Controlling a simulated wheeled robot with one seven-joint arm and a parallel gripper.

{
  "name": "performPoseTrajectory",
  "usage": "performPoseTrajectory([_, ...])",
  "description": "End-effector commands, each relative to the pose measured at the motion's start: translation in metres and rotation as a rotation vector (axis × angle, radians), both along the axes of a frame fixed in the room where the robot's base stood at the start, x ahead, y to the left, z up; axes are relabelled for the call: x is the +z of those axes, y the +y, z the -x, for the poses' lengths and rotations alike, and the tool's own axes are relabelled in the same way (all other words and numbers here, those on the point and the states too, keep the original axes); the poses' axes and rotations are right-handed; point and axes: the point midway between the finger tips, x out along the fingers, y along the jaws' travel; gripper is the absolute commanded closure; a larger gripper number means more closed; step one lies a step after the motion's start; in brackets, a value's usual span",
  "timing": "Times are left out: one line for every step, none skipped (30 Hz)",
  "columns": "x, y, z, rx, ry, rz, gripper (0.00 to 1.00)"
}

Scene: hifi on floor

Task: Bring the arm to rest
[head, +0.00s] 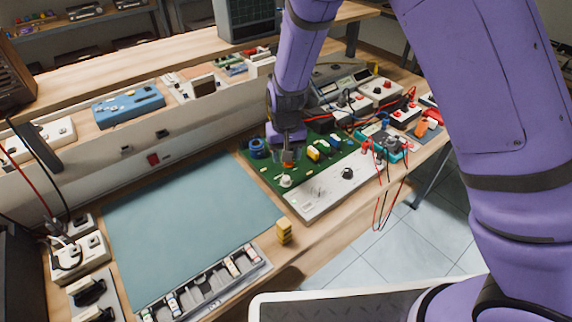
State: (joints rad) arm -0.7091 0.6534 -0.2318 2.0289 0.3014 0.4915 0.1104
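My purple arm reaches in from the right and bends down over the workbench. My gripper (288,158) points down above the green circuit board (262,166), close to its coils and knobs. An orange-red bit shows near the fingertips; I cannot tell whether it is held or lies on the board. The fingers are small and partly hidden, so their opening is unclear.
A grey-green mat (190,225) lies bare left of the board. A yellow block (284,231) stands near the bench's front edge, beside a parts tray (205,285). Instruments and red cables (385,190) crowd the right, some hanging over the edge.

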Motion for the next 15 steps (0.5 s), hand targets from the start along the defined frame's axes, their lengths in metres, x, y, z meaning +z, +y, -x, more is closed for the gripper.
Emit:
performPoseTrajectory([0.006, 0.0, -0.001, 0.0, -0.003, -0.001, 0.49])
performPoseTrajectory([0.009, 0.0, -0.001, 0.0, -0.003, -0.001, 0.49])
performPoseTrajectory([0.012, 0.0, 0.0, 0.0, -0.001, 0.0, 0.49])
performPoseTrajectory([0.014, 0.0, 0.0, 0.0, -0.001, 0.0, 0.49])
performPoseTrajectory([0.015, 0.0, 0.0, 0.0, -0.001, 0.0, 0.49])
performPoseTrajectory([0.016, 0.0, 0.0, 0.0, -0.001, 0.001, 0.49])
performPoseTrajectory([0.017, 0.0, 0.0, -0.001, -0.001, 0.001, 0.49])
performPoseTrajectory([0.018, 0.0, 0.0, -0.001, -0.001, 0.001, 0.49])
performPoseTrajectory([0.018, 0.0, 0.0, -0.001, -0.001, 0.001, 0.49])
performPoseTrajectory([0.018, 0.0, 0.0, -0.001, -0.001, 0.001, 0.49])
performPoseTrajectory([0.018, 0.0, 0.0, -0.001, -0.001, 0.001, 0.49])
performPoseTrajectory([0.018, 0.0, 0.0, -0.001, -0.001, 0.001, 0.49])
performPoseTrajectory([0.018, 0.0, 0.0, -0.001, -0.001, 0.001, 0.49])
performPoseTrajectory([0.018, 0.0, 0.0, -0.001, -0.001, 0.0, 0.49])
performPoseTrajectory([0.018, 0.0, 0.0, -0.001, -0.001, 0.0, 0.49])
